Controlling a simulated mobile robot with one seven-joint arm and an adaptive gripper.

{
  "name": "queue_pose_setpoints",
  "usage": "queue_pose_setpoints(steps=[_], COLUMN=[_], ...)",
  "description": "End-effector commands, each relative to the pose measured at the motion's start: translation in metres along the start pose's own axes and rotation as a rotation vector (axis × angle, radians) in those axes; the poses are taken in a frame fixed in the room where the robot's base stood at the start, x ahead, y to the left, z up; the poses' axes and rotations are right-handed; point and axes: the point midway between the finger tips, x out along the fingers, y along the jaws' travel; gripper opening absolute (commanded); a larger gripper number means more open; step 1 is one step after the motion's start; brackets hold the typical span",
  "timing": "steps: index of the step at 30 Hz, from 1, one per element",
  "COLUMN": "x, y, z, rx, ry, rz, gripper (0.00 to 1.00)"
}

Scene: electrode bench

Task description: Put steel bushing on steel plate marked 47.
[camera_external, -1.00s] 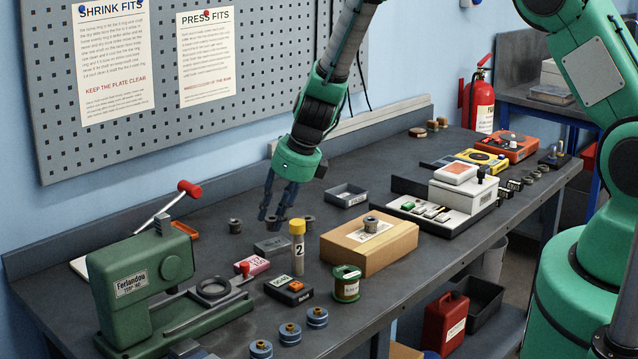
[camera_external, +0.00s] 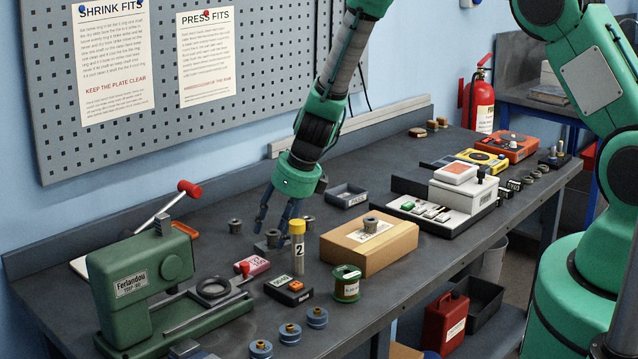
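A dark grey steel bushing (camera_external: 273,237) stands upright on a small flat grey plate (camera_external: 265,248) near the middle of the bench. The plate's marking cannot be read in this view. My gripper (camera_external: 271,231) points down over the plate, with its fingers on either side of the bushing. The fingers look spread, with a small gap showing beside the bushing on the left. Another bushing (camera_external: 235,226) stands on the bench to the left, and one more (camera_external: 309,222) stands behind to the right.
A yellow-capped tube (camera_external: 298,250) stands close in front of my gripper on the right. A cardboard box (camera_external: 350,255) with a bushing (camera_external: 370,225) on top is further right. A grey tray (camera_external: 346,195) is behind.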

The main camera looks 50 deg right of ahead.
Motion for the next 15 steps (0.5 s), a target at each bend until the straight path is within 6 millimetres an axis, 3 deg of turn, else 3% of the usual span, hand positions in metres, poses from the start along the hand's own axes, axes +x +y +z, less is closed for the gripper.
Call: queue_pose_setpoints(steps=[8,15], x=[-0.002,-0.019], y=[0.000,0.000], z=[0.001,0.002], rx=[0.000,0.001], ry=[0.000,-0.002], rz=[0.000,0.000], gripper=[0.47,0.47])
